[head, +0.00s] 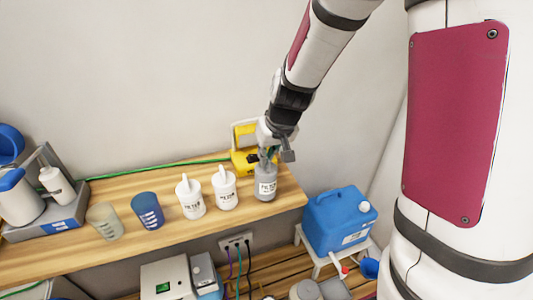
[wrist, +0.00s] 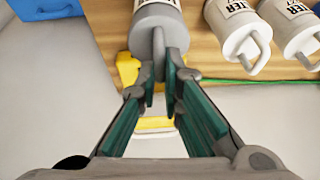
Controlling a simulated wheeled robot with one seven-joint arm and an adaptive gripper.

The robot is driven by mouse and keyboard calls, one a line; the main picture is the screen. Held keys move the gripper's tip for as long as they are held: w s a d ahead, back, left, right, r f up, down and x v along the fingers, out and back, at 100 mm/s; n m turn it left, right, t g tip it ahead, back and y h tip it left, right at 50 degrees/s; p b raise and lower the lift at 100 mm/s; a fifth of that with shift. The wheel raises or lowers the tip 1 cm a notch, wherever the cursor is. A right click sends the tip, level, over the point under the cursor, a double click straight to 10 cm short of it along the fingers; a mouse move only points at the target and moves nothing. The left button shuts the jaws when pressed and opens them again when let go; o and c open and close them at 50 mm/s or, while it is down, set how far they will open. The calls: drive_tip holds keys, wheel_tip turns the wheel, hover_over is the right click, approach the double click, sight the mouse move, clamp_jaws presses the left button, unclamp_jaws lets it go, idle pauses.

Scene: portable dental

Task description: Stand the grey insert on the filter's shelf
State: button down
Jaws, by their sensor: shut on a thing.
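The grey insert (head: 265,187), a small labelled cylinder with a handle on top, is upright at the right end of the wooden shelf (head: 288,196). It also shows in the wrist view (wrist: 156,22). My gripper (head: 267,156) is above it, and in the wrist view its fingers (wrist: 165,75) are shut on the handle. Whether the insert's base touches the wood or hangs just above it, I cannot tell. Two white labelled inserts, one nearer the middle (head: 190,200) and one beside the grey insert (head: 224,190), stand to its left.
A blue cup (head: 147,211) and a greyish cup (head: 104,221) stand farther left. A yellow device (head: 241,162) is close behind my gripper. A green cable (head: 150,170) runs along the wall. A blue jerrycan (head: 337,221) on a white stool is beyond the shelf's right end.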

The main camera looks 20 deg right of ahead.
drive_tip(key=shift+d+p, duration=0.25)
drive_tip(key=shift+p, duration=0.25)
drive_tip(key=shift+a+p, duration=0.5)
drive_tip(key=shift+a, duration=0.05)
idle(1.3)
drive_tip(key=shift+f+b, duration=0.6)
drive_tip(key=shift+f, duration=0.3)
idle(0.3)
drive_tip(key=c, duration=1.7)
unclamp_jaws()
drive_tip(key=shift+o, duration=0.2)
